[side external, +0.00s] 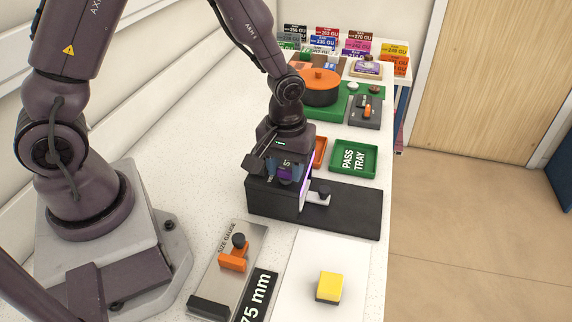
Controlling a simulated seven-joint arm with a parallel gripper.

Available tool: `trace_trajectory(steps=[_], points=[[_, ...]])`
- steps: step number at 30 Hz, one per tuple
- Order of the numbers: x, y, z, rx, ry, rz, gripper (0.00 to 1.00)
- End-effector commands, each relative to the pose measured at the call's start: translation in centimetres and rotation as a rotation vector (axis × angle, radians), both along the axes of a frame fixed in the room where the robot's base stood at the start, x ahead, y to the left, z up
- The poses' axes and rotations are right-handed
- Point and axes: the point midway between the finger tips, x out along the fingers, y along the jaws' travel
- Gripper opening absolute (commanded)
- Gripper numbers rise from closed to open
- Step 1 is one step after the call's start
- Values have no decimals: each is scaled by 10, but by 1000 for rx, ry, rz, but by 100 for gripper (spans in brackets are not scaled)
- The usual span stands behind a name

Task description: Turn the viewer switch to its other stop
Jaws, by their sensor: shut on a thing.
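The viewer is a black box (262,198) on a dark base plate (345,212), with a purple glow along its right opening. A small pale slide with a dark knob (322,192) sticks out of that opening onto the plate. My gripper (287,178) points down at the top of the viewer, its fingers low against it. It is shut on the viewer switch, which the fingers and gripper body hide. I cannot tell which stop the switch is at.
Behind are a green PASS TRAY (354,158), an orange tray (320,152), an orange-lidded round pot (320,88) and a grey switch box (366,112). In front are a size gauge (222,275) and a yellow block (329,286) on a white sheet.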

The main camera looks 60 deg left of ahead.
Motion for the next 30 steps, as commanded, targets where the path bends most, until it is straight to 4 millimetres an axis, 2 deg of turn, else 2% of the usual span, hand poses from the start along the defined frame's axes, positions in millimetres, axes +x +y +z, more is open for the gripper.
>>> trace_trajectory(steps=[30], points=[[0, 0, 1, 1, 1, -912, 15]])
